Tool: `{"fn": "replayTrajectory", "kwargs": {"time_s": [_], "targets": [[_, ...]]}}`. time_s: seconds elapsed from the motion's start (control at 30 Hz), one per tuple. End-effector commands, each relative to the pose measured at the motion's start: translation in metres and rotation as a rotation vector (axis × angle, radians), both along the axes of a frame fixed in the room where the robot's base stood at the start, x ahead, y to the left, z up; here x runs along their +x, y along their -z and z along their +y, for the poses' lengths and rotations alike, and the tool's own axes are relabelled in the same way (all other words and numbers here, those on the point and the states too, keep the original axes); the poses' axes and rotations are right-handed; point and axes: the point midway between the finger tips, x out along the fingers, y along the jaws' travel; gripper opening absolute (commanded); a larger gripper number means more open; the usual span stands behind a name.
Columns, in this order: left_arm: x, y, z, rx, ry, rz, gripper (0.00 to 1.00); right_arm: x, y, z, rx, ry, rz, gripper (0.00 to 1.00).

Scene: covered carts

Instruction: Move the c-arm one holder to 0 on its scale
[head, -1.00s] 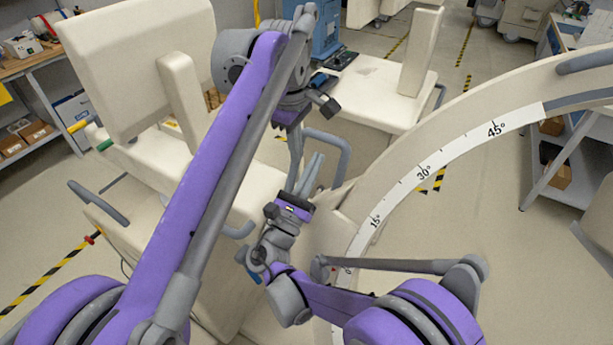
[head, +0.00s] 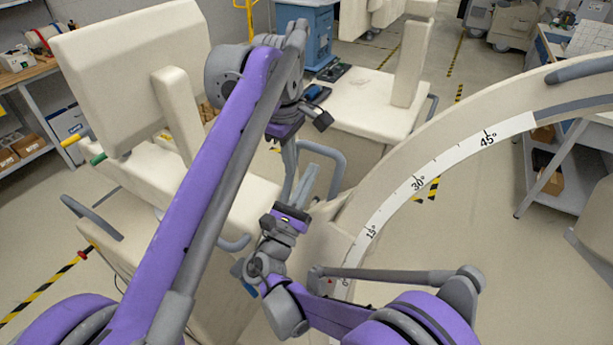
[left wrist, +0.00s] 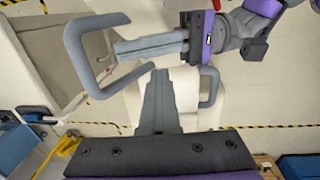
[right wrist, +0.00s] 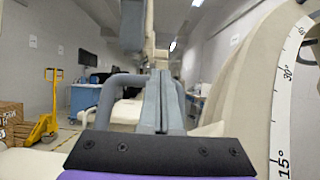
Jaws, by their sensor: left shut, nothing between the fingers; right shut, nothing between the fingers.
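The cream c-arm arc (head: 395,170) curves across the right of the head view. Its white scale (head: 400,200) shows 15°, 30° and 45°; the low end, with a small red mark beside it, is partly hidden by my right arm. The scale also shows in the right wrist view (right wrist: 284,110). A grey loop handle (head: 338,160) stands left of the arc. My left gripper (head: 289,198) is shut and empty, pointing down near this handle. My right gripper (head: 314,167) is shut and empty, pointing up close beside it. Neither visibly grips the handle.
A cream cart with a large panel (head: 135,70) and grey side handles (head: 92,218) stands at left. Another cream cart (head: 365,105) and a blue cabinet (head: 305,35) stand behind. A shelf table (head: 560,150) is at right.

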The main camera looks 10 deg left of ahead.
Motion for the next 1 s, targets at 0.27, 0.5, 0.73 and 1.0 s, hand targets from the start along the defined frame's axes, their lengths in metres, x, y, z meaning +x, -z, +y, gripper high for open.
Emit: {"fn": "replayTrajectory", "kwargs": {"time_s": [0.27,0.5,0.73,1.0], "targets": [[0.0001,-0.0002,0.0000,0.000,0.000,0.000,0.00,0.0001,-0.0002,0.0000,0.000,0.000,0.000,0.00],[0.0001,-0.0002,0.0000,0.000,0.000,0.000,0.00,0.0001,-0.0002,0.0000,0.000,0.000,0.000,0.00],[0.0001,-0.0002,0.0000,0.000,0.000,0.000,0.24,0.0001,-0.0002,0.0000,0.000,0.000,0.000,0.00],[0.0001,-0.0002,0.0000,0.000,0.000,0.000,0.59,0.0001,-0.0002,0.0000,0.000,0.000,0.000,0.00]]}}
